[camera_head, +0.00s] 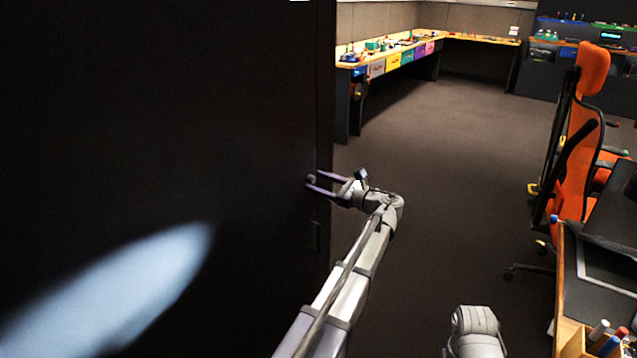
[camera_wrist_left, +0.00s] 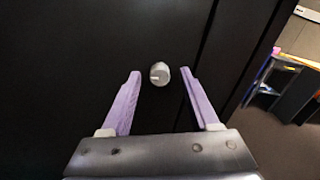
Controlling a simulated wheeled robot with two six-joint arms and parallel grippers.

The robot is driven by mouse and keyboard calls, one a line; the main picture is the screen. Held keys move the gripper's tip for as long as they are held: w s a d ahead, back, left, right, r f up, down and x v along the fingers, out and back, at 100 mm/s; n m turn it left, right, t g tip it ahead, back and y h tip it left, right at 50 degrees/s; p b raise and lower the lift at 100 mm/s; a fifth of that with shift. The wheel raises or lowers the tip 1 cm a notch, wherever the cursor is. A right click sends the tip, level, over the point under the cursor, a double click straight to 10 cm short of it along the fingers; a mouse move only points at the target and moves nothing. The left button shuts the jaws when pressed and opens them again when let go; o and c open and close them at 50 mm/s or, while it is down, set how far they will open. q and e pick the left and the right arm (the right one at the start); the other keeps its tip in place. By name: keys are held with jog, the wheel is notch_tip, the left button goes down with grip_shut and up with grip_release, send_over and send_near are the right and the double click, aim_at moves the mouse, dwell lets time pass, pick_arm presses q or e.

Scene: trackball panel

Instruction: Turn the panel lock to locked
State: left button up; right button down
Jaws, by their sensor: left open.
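The panel lock is a small round grey knob (camera_wrist_left: 160,74) on a dark upright panel (camera_wrist_left: 60,60). In the head view the knob (camera_head: 311,179) shows near the right edge of the dark panel (camera_head: 150,120). My left gripper (camera_head: 316,183) is open, with its purple fingers pointing at the panel. In the left wrist view the left gripper (camera_wrist_left: 162,76) has one finger on each side of the knob, with gaps between. Whether the fingertips reach past the knob's face is hard to tell. The jaws of my right gripper are not in view.
A dark handle-like strip (camera_head: 317,235) sits below the knob on the panel. A long workbench (camera_head: 395,52) runs along the back. An orange chair (camera_head: 580,140) and a desk (camera_head: 562,290) stand at the right. The floor (camera_head: 450,160) between is clear.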

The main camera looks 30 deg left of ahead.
pick_arm(q)
jog(key=shift+a, duration=0.2)
grip_shut()
dwell(0.5)
